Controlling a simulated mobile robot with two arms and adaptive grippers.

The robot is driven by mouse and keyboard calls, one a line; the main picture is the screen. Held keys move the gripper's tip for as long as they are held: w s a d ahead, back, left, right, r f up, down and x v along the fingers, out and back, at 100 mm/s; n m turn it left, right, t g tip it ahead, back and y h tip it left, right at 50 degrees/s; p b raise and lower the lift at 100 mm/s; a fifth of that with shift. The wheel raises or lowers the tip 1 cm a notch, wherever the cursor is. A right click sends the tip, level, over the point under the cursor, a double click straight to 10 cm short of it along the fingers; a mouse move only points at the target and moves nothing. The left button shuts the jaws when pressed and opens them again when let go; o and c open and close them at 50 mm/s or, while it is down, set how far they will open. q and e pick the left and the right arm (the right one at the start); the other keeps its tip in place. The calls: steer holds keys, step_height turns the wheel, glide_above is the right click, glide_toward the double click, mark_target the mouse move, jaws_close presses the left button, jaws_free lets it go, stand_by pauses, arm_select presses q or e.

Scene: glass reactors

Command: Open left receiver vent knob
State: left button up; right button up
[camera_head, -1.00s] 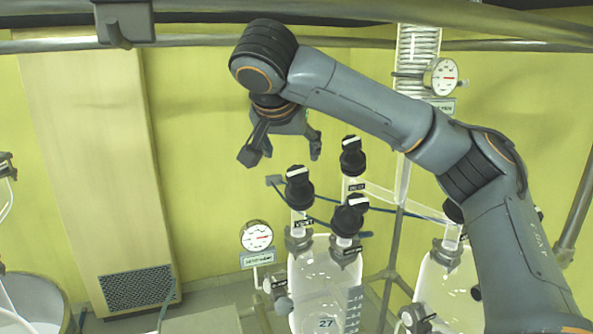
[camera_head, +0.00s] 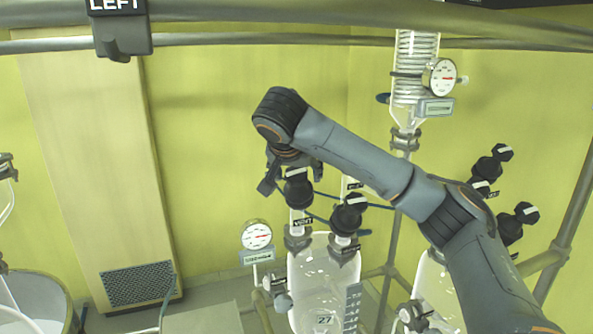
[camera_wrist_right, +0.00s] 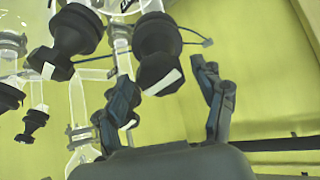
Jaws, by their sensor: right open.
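The left receiver (camera_head: 322,275) is a clear glass vessel marked 27. Its vent knob (camera_head: 298,190) is black with a white stripe and sits above a VENT label. In the wrist view a black knob (camera_wrist_right: 157,45), apparently the vent knob, lies ahead between the fingers. My right gripper (camera_head: 292,176) is open, close above and behind the vent knob, one finger showing on each side. It also shows open in the wrist view (camera_wrist_right: 163,82), with no clear contact. My left gripper is not in view.
A second black knob (camera_head: 348,214) stands close right of the vent knob. A gauge (camera_head: 257,235) is left of the receiver. More black knobs (camera_head: 487,170) and a glass coil (camera_head: 415,65) are at right. A LEFT sign hangs from the rail (camera_head: 270,42).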

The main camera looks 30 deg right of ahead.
steer(key=shift+a, duration=0.1)
steer(key=c, duration=1.2)
steer(key=shift+o, duration=0.2)
steer(key=shift+n, duration=0.4)
